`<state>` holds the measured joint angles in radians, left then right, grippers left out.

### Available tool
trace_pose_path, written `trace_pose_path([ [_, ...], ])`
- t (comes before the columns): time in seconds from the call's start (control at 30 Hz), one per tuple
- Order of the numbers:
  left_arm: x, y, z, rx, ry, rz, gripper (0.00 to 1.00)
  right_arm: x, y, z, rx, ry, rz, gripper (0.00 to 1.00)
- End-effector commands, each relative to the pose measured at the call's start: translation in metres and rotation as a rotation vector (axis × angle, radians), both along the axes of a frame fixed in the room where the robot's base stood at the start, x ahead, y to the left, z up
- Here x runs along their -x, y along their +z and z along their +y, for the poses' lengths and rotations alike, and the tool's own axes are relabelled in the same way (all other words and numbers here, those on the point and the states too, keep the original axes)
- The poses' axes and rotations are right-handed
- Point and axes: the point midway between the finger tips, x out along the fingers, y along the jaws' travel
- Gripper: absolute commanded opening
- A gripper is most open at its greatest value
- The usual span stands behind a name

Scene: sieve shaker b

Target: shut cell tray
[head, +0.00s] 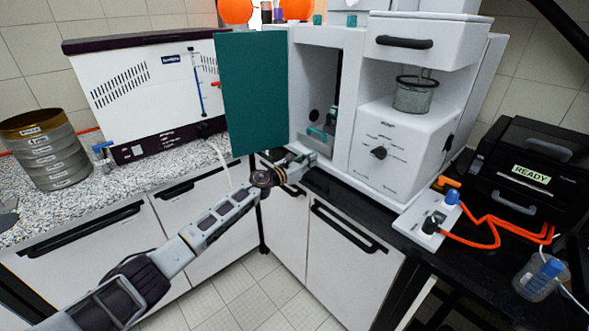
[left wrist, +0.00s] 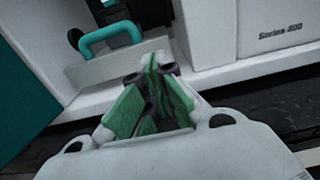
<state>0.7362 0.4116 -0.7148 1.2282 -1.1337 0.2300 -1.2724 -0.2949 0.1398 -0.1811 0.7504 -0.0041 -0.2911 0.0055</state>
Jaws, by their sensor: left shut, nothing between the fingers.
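The cell tray (head: 321,139) is a pale slide with a teal handle, low in the open bay of the white instrument (head: 348,110). In the left wrist view the tray's pale front plate (left wrist: 98,76) and teal handle (left wrist: 112,38) lie just beyond my fingers. My left gripper (head: 308,160) is shut and empty, at the tray's front. In the left wrist view its green-padded fingers (left wrist: 158,85) reach the plate's right part; whether they touch it I cannot tell. How far the tray sticks out is unclear. My right gripper is not in view.
The green door (head: 252,92) stands open left of the bay. A sieve stack (head: 46,150) and a white machine (head: 150,95) stand on the left counter. A black READY case (head: 528,175), an orange cable (head: 490,235) and a switch box (head: 428,221) lie on the right.

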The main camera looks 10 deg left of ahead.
Motion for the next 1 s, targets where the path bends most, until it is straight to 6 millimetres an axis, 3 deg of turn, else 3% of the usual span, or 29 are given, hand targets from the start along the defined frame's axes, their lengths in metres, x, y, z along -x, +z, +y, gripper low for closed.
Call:
trace_pose_path([
  [0.4, 0.030, -0.001, 0.024, -0.003, 0.001, 0.000, 0.00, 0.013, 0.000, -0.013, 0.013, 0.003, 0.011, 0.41],
  [1.0, 0.061, 0.000, 0.048, -0.001, 0.000, 0.001, 0.00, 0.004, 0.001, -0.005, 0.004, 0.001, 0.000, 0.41],
])
